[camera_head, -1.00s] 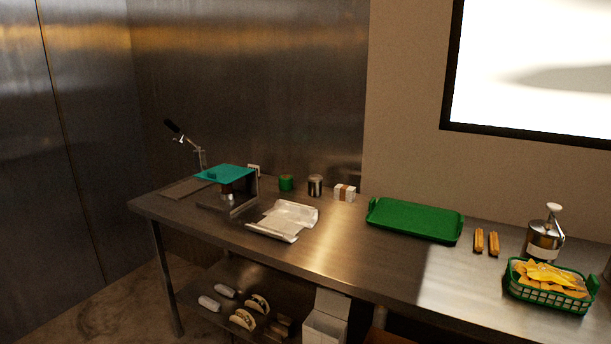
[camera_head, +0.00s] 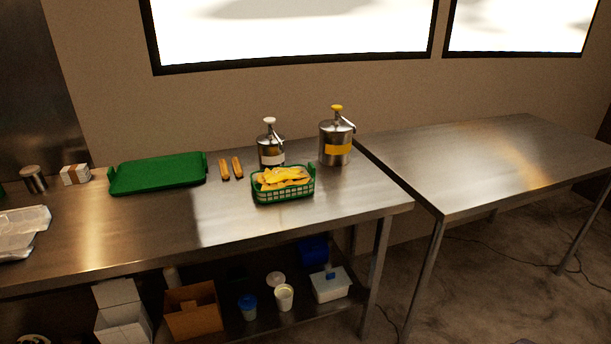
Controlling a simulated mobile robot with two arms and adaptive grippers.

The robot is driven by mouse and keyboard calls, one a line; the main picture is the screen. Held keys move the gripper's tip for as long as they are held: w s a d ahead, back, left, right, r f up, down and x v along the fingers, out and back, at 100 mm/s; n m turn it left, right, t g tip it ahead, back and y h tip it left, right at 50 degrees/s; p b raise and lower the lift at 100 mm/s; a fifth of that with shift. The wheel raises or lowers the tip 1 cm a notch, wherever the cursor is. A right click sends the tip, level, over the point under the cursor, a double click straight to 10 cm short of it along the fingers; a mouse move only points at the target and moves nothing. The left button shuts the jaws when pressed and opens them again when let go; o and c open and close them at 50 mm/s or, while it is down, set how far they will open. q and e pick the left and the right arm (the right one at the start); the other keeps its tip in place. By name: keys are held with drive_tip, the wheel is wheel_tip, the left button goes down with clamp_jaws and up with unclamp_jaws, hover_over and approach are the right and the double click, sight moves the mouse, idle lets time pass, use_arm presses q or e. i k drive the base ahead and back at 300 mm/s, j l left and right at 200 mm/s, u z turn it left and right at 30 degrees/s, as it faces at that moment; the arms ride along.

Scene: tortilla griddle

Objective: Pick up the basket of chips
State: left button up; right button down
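The basket of chips (camera_head: 284,192) is a green lattice basket filled with yellow chips (camera_head: 283,176). It stands upright on the steel table (camera_head: 150,235), near the front edge and right of the table's middle. Neither of my grippers shows in the head view.
Two pump dispensers, one white-topped (camera_head: 270,150) and one yellow-topped (camera_head: 336,142), stand behind the basket. Two brown sticks (camera_head: 231,168) and a green tray (camera_head: 157,174) lie to its left. A second, bare steel table (camera_head: 480,160) stands right. Cups and boxes fill the lower shelf.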

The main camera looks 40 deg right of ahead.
sight(280, 183)
drive_tip(key=z, duration=1.35)
drive_tip(key=i+j+z, duration=0.1)
drive_tip(key=z, duration=0.3)
drive_tip(key=i+j+z, duration=0.1)
drive_tip(key=j+z, duration=0.45)
drive_tip(key=z, duration=0.25)
drive_tip(key=i+j, duration=0.05)
